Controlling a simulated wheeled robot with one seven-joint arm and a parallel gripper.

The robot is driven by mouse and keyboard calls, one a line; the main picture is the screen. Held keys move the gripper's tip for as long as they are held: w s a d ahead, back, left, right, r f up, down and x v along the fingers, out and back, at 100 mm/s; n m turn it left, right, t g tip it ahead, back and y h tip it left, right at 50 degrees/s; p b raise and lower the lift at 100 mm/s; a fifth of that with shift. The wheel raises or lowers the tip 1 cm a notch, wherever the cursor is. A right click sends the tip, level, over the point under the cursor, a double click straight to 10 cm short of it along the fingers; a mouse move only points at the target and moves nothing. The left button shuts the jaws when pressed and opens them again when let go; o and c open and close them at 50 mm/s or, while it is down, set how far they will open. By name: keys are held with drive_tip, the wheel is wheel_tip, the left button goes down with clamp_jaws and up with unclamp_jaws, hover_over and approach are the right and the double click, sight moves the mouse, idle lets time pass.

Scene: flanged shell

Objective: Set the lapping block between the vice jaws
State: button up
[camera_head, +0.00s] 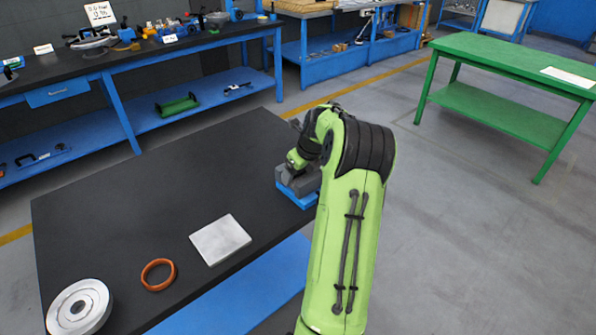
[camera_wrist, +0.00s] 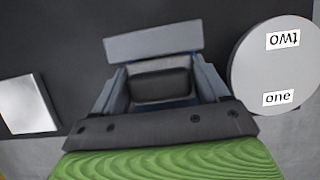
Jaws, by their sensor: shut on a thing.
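The vice (camera_head: 304,201) has a blue base and grey upper parts and sits at the right side of the black table. In the wrist view, its grey jaw (camera_wrist: 153,40) lies across the top, beyond my fingers. My gripper (camera_wrist: 161,87) is over the vice, shut on a dark block, which I take to be the lapping block (camera_wrist: 160,86). The block lies between my fingers, on the near side of the visible jaw. The near jaw is hidden behind my gripper, and I cannot tell whether the block is seated. My arm hides part of the vice in the head view.
A square grey plate (camera_head: 220,240), an orange ring (camera_head: 158,274) and a silver disc (camera_head: 80,308) lie on the table (camera_head: 150,190). A pale disc (camera_wrist: 278,66) labelled "one" and "two" is close right of my gripper in the wrist view. The table's far left is clear.

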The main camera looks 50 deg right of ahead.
drive_tip(key=shift+f, duration=0.15)
drive_tip(key=o, duration=1.1)
drive_tip(key=p+v, duration=0.5)
drive_tip(key=v, duration=1)
drive_tip(key=shift+s+r, duration=0.25)
drive_tip(key=shift+r, duration=0.1)
